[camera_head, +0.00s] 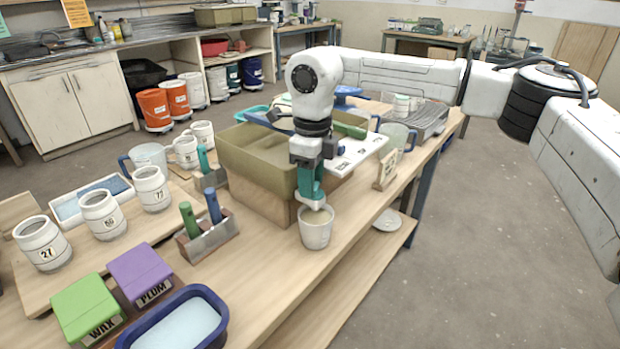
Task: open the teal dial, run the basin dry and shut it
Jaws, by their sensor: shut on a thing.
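The basin (265,142) is a square olive-tan tub on a wooden block, with murky liquid inside. My gripper (311,172) points down at its front right corner and is shut on a teal piece, which I take to be the teal dial (312,190). The jaws and arm hide part of it, so I cannot tell how far it is turned. A pale grey bucket (316,232) stands on the table directly below. I cannot make out any liquid running into the bucket.
A white lettered plate (358,149) and a small wooden sign (386,171) stand right of my gripper. A tool holder (207,237), purple block (140,271), green block (87,308) and blue-rimmed tray (218,302) lie to the left. Numbered pots (103,214) stand behind them.

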